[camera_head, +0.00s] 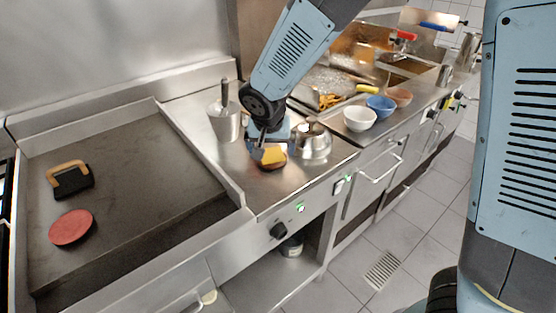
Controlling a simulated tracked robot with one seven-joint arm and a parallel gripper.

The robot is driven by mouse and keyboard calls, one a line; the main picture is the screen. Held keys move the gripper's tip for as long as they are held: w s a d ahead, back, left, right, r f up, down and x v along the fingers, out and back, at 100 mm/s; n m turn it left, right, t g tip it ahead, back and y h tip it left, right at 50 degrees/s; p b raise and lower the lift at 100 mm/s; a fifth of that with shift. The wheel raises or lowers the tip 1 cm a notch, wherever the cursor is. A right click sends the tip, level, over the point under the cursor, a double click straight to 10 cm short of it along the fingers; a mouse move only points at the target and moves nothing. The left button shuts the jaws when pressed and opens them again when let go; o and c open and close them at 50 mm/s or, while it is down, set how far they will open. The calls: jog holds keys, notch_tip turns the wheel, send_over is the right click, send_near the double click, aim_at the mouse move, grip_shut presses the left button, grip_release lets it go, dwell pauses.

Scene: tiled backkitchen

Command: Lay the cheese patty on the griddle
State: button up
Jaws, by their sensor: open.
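The cheese patty (271,158), a dark patty with a yellow cheese slice on top, lies on the steel counter right of the griddle. My gripper (263,152) is right at the patty, its fingers pointing down at the patty's left side. The gripper is open; whether a finger touches the patty cannot be told. The griddle (140,190) is the wide dark plate at left, with raised steel edges. A red raw patty (71,227) lies on its front left part.
A black press with a wooden handle (70,180) sits on the griddle's left side. A steel pot (224,122) and a shiny kettle-like vessel (312,141) flank my gripper. White (359,118) and blue (381,107) bowls stand farther right. The griddle's middle and right are clear.

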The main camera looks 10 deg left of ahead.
aim_at(272, 156)
jog(key=shift+w+x, duration=0.1)
jog(key=shift+x, duration=1.25)
jog(key=shift+w+x, duration=0.15)
jog(key=shift+x, duration=1.2)
jog(key=shift+a+r, duration=0.1)
jog(key=shift+a, duration=0.05)
jog(key=c, duration=0.9)
